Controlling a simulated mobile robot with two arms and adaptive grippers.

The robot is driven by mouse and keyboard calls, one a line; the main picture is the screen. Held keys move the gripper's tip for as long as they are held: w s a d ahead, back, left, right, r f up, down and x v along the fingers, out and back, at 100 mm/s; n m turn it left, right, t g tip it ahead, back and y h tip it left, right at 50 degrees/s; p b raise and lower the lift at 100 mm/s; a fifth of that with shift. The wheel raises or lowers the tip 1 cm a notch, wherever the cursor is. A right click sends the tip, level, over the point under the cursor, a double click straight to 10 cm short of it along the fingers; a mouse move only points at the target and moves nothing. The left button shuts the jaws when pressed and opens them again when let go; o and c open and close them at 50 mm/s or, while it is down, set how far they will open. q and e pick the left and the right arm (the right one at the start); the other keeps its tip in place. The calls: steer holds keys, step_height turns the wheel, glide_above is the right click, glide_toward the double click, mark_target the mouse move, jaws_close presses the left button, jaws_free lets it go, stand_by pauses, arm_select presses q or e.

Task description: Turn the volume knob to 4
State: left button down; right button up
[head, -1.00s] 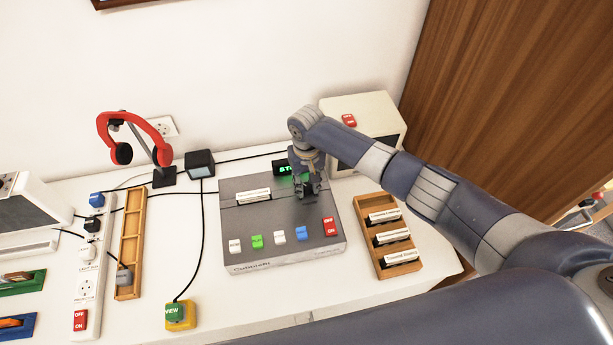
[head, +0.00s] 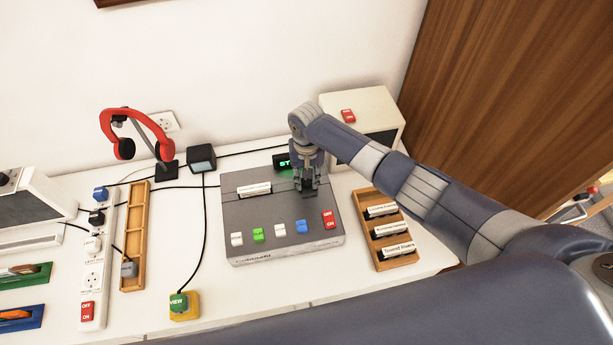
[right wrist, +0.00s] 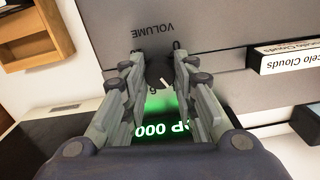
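The grey console (head: 240,213) lies on the white table, with a row of coloured buttons along its front. My right gripper (head: 308,190) points down over its back right part. In the right wrist view, the two fingertips of my right gripper (right wrist: 158,62) stand on either side of the dark volume knob (right wrist: 159,72), just below the upside-down VOLUME label. The fingers cover most of the knob and its scale, so contact and the setting cannot be told. A green display (head: 284,163) glows behind the gripper; "P 000" shows upside down in the wrist view. My left gripper is out of view.
A wooden rack with labelled cartridges (head: 374,247) stands right of the console, and a cream box (head: 375,107) behind it. Left are a small black device (head: 201,157), red headphones (head: 135,113), a green-yellow VIEW button (head: 184,306) and a power strip (head: 92,275).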

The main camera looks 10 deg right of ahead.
mark_target(307, 180)
steer(key=shift+o, duration=1.4)
step_height(307, 180, up, 12)
steer(key=shift+f, duration=0.1)
